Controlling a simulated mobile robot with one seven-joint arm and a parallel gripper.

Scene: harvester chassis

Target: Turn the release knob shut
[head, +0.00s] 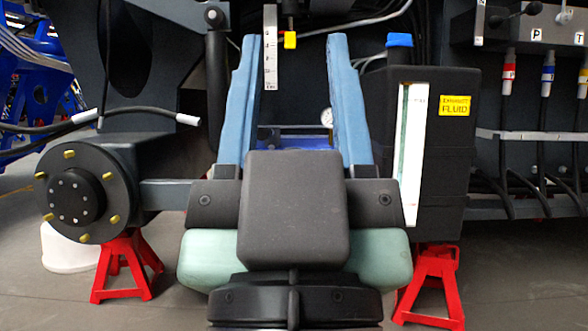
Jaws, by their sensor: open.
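My gripper (295,42) fills the middle of the head view, seen from behind, with its two long blue fingers pointing away toward the chassis. The fingers are wide apart and nothing shows clamped between them. A small yellow part (290,40) hangs below a dark stem, seen between the fingertips and beside an upright marked scale (270,48). I cannot tell whether this yellow part is the release knob, or how far it is turned. A round pressure gauge (327,117) and a blue part (300,143) show behind the fingers. My gripper's body hides what lies below them.
A black tank (453,165) with a blue cap (399,40) and pale sight strip stands close right of my gripper. A wheel hub (75,197) is at left. Red stands (125,268) are on the floor. Hose couplings (548,78) and hanging hoses are at far right.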

